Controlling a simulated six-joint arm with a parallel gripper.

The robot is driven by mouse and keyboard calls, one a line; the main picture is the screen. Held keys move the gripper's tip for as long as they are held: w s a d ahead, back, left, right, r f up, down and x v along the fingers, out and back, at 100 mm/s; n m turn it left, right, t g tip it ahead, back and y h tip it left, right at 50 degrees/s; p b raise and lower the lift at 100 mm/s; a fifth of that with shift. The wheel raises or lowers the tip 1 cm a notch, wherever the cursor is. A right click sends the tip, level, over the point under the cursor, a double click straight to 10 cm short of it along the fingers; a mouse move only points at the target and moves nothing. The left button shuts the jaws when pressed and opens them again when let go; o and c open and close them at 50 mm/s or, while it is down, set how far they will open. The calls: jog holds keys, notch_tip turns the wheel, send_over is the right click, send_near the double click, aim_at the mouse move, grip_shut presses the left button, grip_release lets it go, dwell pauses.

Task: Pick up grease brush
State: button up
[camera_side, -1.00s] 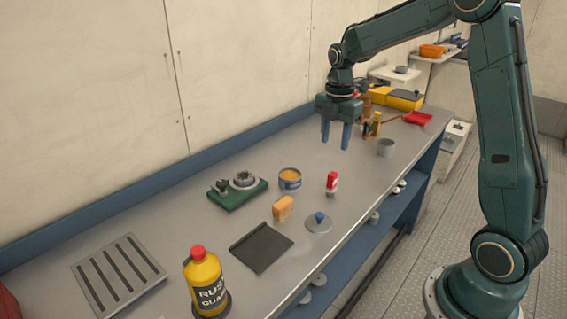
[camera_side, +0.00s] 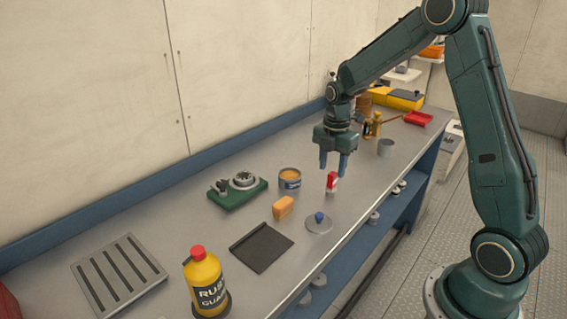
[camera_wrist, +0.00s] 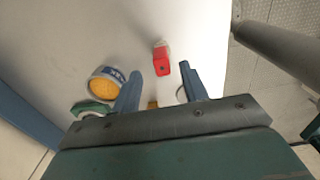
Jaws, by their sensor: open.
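My gripper (camera_side: 333,166) is open and empty, pointing down above the bench. A small upright red-and-white item (camera_side: 332,183) stands directly below it, apparently close under the fingertips. The same item (camera_wrist: 161,62) shows between the two blue fingers in the wrist view, with its red top toward me. I cannot tell for sure that it is the grease brush. An open tin with an orange filling (camera_side: 290,179) stands to its left, and it also shows in the wrist view (camera_wrist: 105,92) left of the fingers.
A blue-knobbed grey lid (camera_side: 318,222), an orange sponge-like block (camera_side: 283,208) and a green-based device (camera_side: 238,192) are nearby. A dark sheet (camera_side: 262,248), slotted plate (camera_side: 119,275) and yellow bottle (camera_side: 206,283) are nearer the front. A grey cup (camera_side: 386,147) stands behind right.

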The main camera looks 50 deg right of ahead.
aim_at(333, 173)
jog(key=shift+s+d+f, duration=0.1)
jog(key=shift+s+f, duration=0.05)
jog(key=shift+f, duration=2.4)
jog(key=shift+c, duration=0.2)
grip_shut()
